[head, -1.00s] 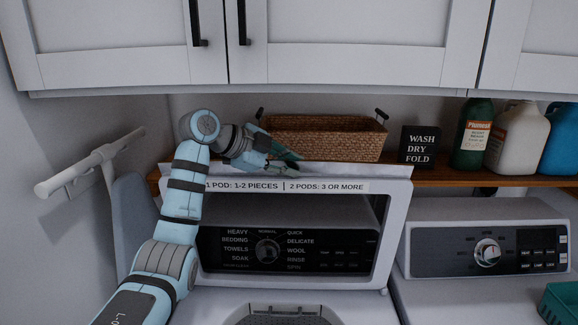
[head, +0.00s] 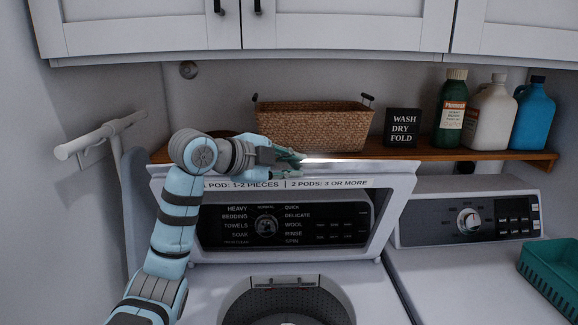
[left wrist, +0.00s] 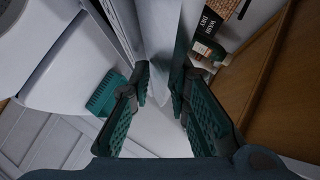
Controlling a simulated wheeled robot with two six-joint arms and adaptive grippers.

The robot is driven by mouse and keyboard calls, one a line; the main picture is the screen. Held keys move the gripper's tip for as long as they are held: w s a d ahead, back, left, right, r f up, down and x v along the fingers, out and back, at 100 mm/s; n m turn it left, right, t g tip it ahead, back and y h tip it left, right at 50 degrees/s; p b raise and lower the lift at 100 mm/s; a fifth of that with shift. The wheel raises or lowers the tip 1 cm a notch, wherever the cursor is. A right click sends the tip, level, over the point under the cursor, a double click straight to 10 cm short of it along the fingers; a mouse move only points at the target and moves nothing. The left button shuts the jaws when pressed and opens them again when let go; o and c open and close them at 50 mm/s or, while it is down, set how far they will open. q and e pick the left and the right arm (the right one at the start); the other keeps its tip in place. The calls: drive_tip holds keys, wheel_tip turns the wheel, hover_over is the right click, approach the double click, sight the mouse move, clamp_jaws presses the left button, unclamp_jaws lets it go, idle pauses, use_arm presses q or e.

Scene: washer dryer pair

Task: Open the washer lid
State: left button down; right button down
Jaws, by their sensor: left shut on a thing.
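The washer lid (head: 393,205) stands raised, a white frame with a clear window, in front of the washer's control panel (head: 265,226). A label strip runs along its upper part. Below it the washer's round drum opening (head: 288,284) is uncovered. My left gripper (head: 298,164) is at the lid's top edge, shut on the lid. In the left wrist view, the left gripper's fingers (left wrist: 163,86) lie on either side of the lid's edge (left wrist: 160,35). My right gripper is in neither view.
A wooden shelf (head: 440,156) close behind the lid holds a wicker basket (head: 315,128), a black sign (head: 402,127) and several bottles. The dryer (head: 450,270) stands at right with a green basket (head: 552,268) on top. An ironing board (head: 137,205) leans at left. Cabinets hang above.

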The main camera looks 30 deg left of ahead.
use_arm(q)
drive_tip(key=shift+w+f, duration=0.1)
drive_tip(key=c, duration=1.5)
unclamp_jaws()
drive_tip(key=shift+a, duration=0.1)
drive_tip(key=shift+o, duration=0.4)
drive_tip(key=shift+a+f, duration=0.1)
drive_tip(key=shift+w, duration=0.15)
drive_tip(key=v, duration=1.1)
drive_tip(key=shift+s+r, duration=0.3)
drive_tip(key=shift+a, duration=0.1)
